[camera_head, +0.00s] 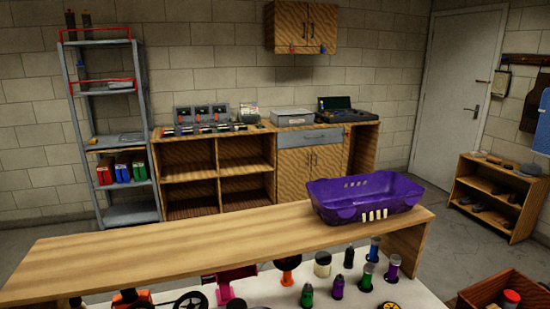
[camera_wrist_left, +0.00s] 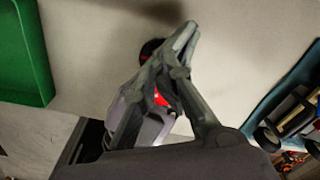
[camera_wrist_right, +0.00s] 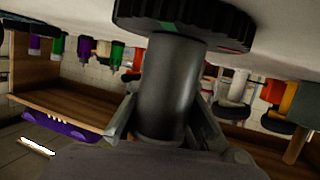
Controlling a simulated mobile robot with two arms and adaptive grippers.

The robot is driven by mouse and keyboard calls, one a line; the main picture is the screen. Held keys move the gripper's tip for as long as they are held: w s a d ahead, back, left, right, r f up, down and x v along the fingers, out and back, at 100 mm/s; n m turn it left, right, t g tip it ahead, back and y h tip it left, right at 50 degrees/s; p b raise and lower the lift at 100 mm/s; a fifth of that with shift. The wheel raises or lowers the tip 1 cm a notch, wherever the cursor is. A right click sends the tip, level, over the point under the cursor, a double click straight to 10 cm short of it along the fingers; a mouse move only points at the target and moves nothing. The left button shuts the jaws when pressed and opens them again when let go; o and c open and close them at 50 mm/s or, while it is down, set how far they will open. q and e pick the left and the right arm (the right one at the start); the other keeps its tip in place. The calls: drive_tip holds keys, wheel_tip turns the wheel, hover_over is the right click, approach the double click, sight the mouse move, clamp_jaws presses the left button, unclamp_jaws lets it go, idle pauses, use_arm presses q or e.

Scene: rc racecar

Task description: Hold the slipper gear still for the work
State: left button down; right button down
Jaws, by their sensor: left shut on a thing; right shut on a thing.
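In the right wrist view my right gripper (camera_wrist_right: 166,125) is shut around a dark grey upright cylinder (camera_wrist_right: 168,75). A wide black disc with a toothed rim (camera_wrist_right: 235,25) sits at the cylinder's far end, by the pale bench top. I cannot tell whether this disc is the slipper gear. In the left wrist view my left gripper (camera_wrist_left: 188,42) has its fingertips pressed together; what they hold is too small or hidden to make out. A black and red part (camera_wrist_left: 150,48) shows behind its fingers. Neither gripper shows in the head view.
Several bottles (camera_head: 322,264) stand on the white bench top beside a black spoked wheel (camera_head: 190,302). A purple basket (camera_head: 365,197) stands on the raised wooden shelf. In the left wrist view a green tray (camera_wrist_left: 24,55) and a car part with wheels (camera_wrist_left: 290,115) flank the gripper.

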use_arm(q)
drive_tip(key=shift+s+d+f, duration=0.1)
drive_tip(key=shift+s+f, duration=0.05)
drive_tip(key=shift+f, duration=0.05)
wheel_tip(320, 180, up, 6)
drive_tip(key=w, duration=0.1)
drive_tip(key=shift+a+r, duration=0.15)
drive_tip(key=shift+a, duration=0.2)
idle(0.5)
drive_tip(key=shift+r, duration=0.1)
